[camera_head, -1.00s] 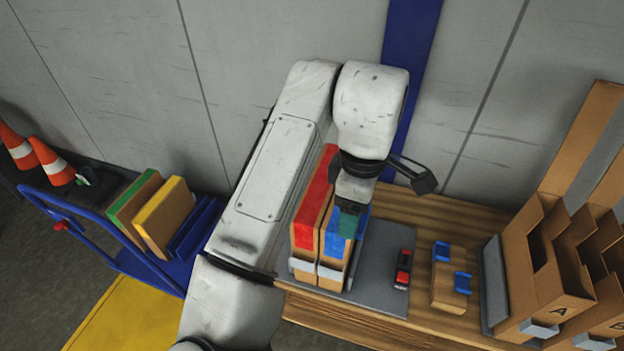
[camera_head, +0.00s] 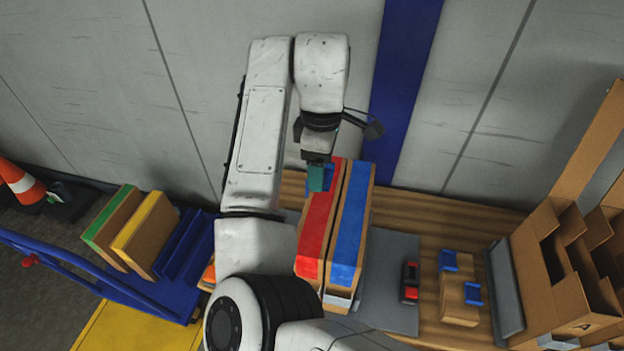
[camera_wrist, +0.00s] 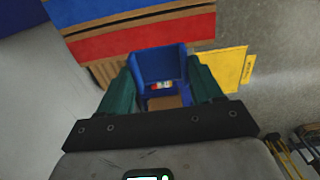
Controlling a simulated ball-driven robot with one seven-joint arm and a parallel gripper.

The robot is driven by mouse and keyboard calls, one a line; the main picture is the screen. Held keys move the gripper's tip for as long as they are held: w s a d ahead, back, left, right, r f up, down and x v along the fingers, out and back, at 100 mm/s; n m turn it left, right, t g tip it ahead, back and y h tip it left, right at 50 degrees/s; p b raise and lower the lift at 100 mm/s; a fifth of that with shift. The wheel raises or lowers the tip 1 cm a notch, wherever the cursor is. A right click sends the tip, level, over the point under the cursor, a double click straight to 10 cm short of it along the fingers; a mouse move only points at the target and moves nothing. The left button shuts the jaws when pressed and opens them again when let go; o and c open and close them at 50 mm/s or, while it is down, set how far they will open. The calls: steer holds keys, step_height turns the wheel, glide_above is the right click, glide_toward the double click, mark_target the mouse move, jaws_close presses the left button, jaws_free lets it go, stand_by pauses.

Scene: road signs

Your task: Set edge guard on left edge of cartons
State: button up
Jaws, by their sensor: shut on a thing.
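Two tall cartons stand side by side, the left one with a red top (camera_head: 316,230) and the right one with a blue top (camera_head: 349,235). Both tops also show in the wrist view, red (camera_wrist: 130,38) and blue (camera_wrist: 82,9). My gripper (camera_head: 318,178) has green fingers and is shut on a blue angled edge guard (camera_wrist: 158,62). It holds the guard at the far part of the red carton, by its left edge. In the wrist view the guard overlaps the red carton's border; I cannot tell whether they touch.
A small block with two blue pieces (camera_head: 460,300) and a red-black device (camera_head: 410,283) lie to the right. Open cardboard boxes (camera_head: 570,270) stand at far right. A blue trolley (camera_head: 150,285) with panels is at left, and a wall behind.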

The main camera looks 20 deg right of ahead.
steer(key=w+f+b, duration=0.1)
steer(key=f, duration=0.1)
steer(key=w+f+b, duration=0.1)
steer(key=w+f, duration=0.1)
steer(key=w+f+b, duration=0.1)
steer(key=w+f, duration=0.1)
steer(key=shift+w+d+f+b, duration=0.2)
steer(key=shift+d+f+b, duration=0.15)
steer(key=shift+b, duration=0.05)
steer(key=shift+a+f+p, duration=0.1)
steer(key=shift+f+p, duration=0.2)
steer(key=shift+p, duration=0.2)
steer(key=shift+f, duration=0.95)
steer(key=shift+f, duration=0.15)
steer(key=shift+s+f+p, duration=0.1)
steer(key=shift+f+p, duration=0.2)
steer(key=shift+f, duration=0.05)
steer(key=shift+f, duration=0.1)
steer(key=o, duration=1)
steer(key=shift+o, duration=0.2)
